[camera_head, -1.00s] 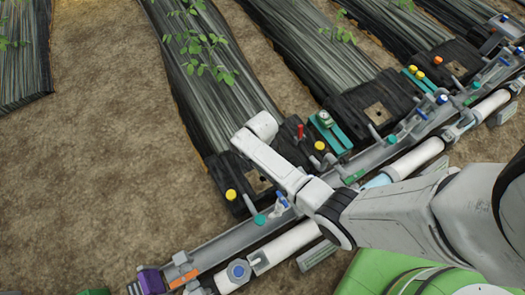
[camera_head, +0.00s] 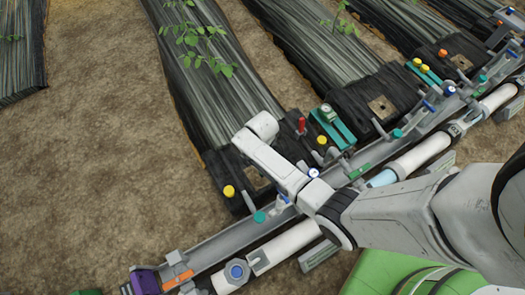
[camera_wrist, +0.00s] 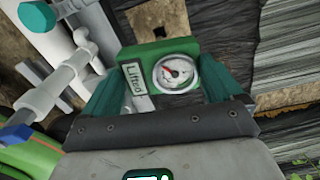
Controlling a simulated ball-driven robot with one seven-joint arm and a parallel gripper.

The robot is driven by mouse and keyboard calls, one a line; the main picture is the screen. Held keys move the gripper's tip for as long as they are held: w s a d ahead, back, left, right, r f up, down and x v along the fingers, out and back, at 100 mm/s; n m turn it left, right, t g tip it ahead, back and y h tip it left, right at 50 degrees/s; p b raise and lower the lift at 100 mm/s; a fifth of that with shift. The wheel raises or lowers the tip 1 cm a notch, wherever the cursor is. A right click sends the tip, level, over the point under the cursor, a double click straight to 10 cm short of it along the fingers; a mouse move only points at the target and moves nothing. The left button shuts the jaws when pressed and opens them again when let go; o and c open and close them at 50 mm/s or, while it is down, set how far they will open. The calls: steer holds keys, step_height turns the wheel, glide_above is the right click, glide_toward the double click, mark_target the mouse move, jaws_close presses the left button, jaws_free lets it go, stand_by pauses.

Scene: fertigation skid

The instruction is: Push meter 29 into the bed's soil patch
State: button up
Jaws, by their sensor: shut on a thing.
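My gripper (camera_wrist: 165,85) is shut on a green meter (camera_wrist: 148,56) with a round white dial and red needle. Teal fingers flank it. A white label on the meter starts with "Lif"; I cannot make out a 29. In the head view, my white arm hides the gripper and the held meter. One soil patch (camera_head: 258,180) shows beside my arm, another (camera_head: 382,108) further right.
A teal holder (camera_head: 342,132) with a dial stands right of my arm. A red-handled valve (camera_head: 301,126) and a yellow knob (camera_head: 229,191) are close to the arm. A grey rail and white pipe (camera_head: 285,248) run along the bed ends. Bare ground lies left.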

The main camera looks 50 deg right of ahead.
steer(key=shift+f+b, duration=2.8)
steer(key=shift+f, duration=0.75)
steer(key=shift+f+b, duration=1.25)
steer(key=shift+f, duration=0.6)
steer(key=o, duration=0.8)
steer(key=shift+c, duration=0.2)
steer(key=shift+r, duration=0.1)
step_height(320, 180, up, 8)
steer(key=p, duration=0.8)
steer(key=shift+a, duration=0.1)
